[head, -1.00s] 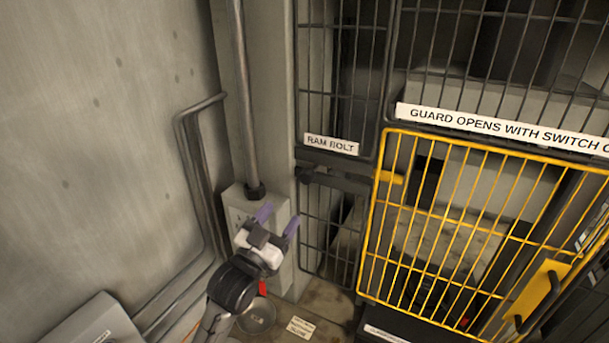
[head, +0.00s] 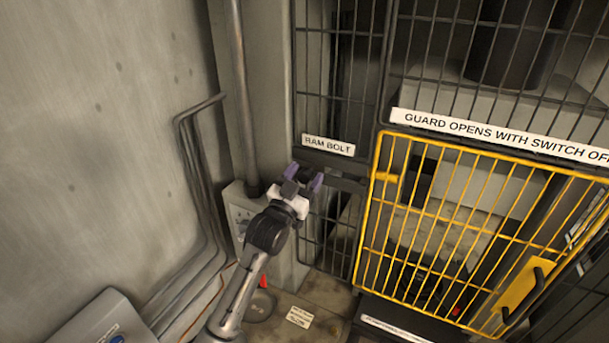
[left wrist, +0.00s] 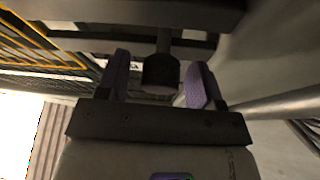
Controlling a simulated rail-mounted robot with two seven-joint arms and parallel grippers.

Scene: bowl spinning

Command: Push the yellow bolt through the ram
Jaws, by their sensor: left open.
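The yellow bolt (head: 386,177) shows as a short yellow end beside the yellow guard's left edge, below the RAM BOLT label (head: 328,145). A dark bar (head: 345,184) runs left from it across the mesh. My left gripper (head: 305,177) is open at the bar's left end, with purple fingers. In the left wrist view, a dark round knob (left wrist: 161,74) on a short stem sits between the spread fingers. I cannot tell whether either finger touches it. The ram itself cannot be made out clearly behind the mesh. My right gripper is not in view.
The yellow barred guard (head: 440,232) looks closed, with a handle plate (head: 523,292) at its lower right. Dark mesh panels surround it. A switch box (head: 238,218) and vertical pipe (head: 236,90) stand just left of my gripper. A grey box (head: 100,322) is lower left.

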